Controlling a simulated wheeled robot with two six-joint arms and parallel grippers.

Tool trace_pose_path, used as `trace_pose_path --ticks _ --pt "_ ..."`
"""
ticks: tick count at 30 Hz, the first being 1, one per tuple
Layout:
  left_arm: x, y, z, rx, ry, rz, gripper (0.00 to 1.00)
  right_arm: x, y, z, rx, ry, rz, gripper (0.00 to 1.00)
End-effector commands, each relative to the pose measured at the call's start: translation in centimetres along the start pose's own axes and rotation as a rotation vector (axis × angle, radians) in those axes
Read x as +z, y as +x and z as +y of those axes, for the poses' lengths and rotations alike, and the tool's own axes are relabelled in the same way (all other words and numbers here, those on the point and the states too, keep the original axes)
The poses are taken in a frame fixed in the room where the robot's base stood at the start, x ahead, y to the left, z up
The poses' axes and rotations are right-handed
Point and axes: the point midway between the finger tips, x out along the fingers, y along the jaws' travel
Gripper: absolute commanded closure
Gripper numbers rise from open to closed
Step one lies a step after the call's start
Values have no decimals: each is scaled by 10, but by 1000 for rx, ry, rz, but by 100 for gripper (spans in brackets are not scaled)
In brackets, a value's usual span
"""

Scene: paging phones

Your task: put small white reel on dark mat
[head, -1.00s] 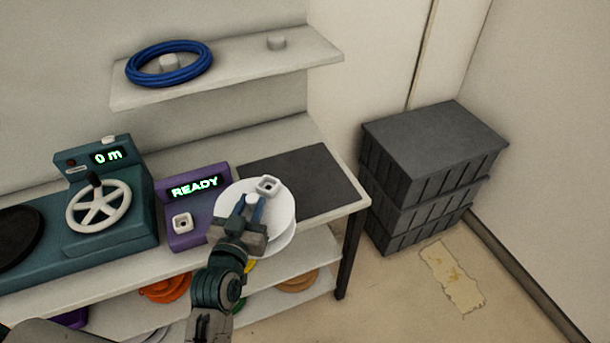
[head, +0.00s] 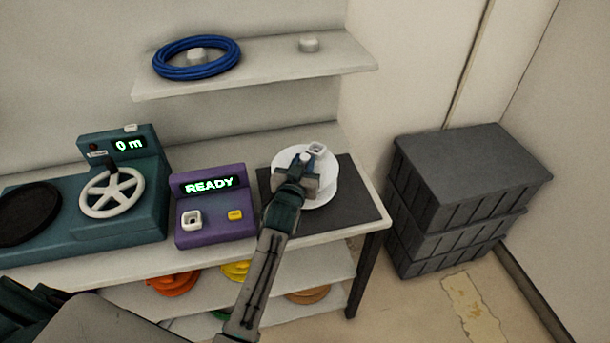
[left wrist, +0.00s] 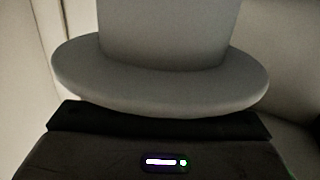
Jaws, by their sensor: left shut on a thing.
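The small white reel (head: 322,187) is in the head view, over the dark mat (head: 353,208) at the right end of the bench. My left gripper (head: 306,166) is shut on the reel, near its middle, and partly hides it. I cannot tell whether the reel touches the mat or hangs a little above it. In the left wrist view the reel's flange (left wrist: 160,85) and core fill the upper middle. The mat's front and right parts show bare. My right gripper is not in view.
A purple box (head: 213,218) reading READY stands left of the mat. A teal machine (head: 140,205) with a white handwheel is further left. A shelf (head: 260,72) with a blue coil (head: 196,58) is above. Dark crates (head: 465,175) stand on the floor at right.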

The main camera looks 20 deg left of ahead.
Motion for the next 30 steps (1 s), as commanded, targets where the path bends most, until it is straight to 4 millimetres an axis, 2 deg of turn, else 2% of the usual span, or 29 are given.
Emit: trace_pose_path --ticks 9,20,21,24,30 --pt "37 3 0 1 0 2 100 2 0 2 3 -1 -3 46" --pt "42 3 0 1 0 4 100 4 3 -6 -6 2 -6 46" --pt "44 3 0 1 0 2 72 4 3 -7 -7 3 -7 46" --pt "42 3 0 1 0 1 53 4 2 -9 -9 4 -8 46" --pt "42 3 0 1 0 1 52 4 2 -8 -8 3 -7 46"
